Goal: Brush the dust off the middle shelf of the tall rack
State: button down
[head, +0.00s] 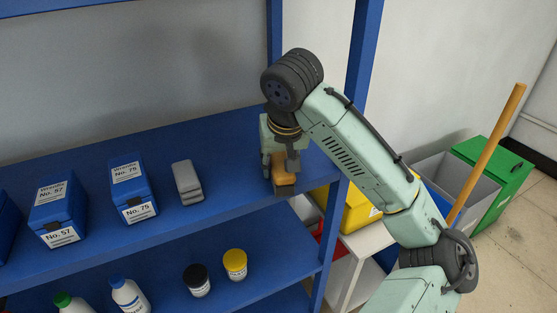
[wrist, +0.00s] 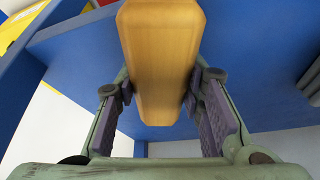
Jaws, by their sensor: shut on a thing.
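The tall rack is blue, and its middle shelf (head: 232,153) crosses the head view; it also fills much of the wrist view (wrist: 85,55). My gripper (head: 281,160) is over the right end of this shelf, shut on a brush (head: 284,181). The brush has an orange-brown wooden body, which fills the gap between the fingers in the wrist view (wrist: 158,60). Its dark lower part is close to the shelf top near the front edge; I cannot tell whether it touches. I cannot make out any dust on the shelf.
On the shelf to the left stand blue boxes No. 75 (head: 133,188) and No. 57 (head: 58,210), and a grey block (head: 187,182). Bottles and a yellow-lidded jar (head: 235,264) stand on the shelf below. A rack post (head: 364,60) rises behind my arm. Shelf between block and brush is clear.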

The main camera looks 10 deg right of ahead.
jog(key=shift+r, duration=2.9)
jog(key=shift+r, duration=0.1)
jog(key=shift+r, duration=1.45)
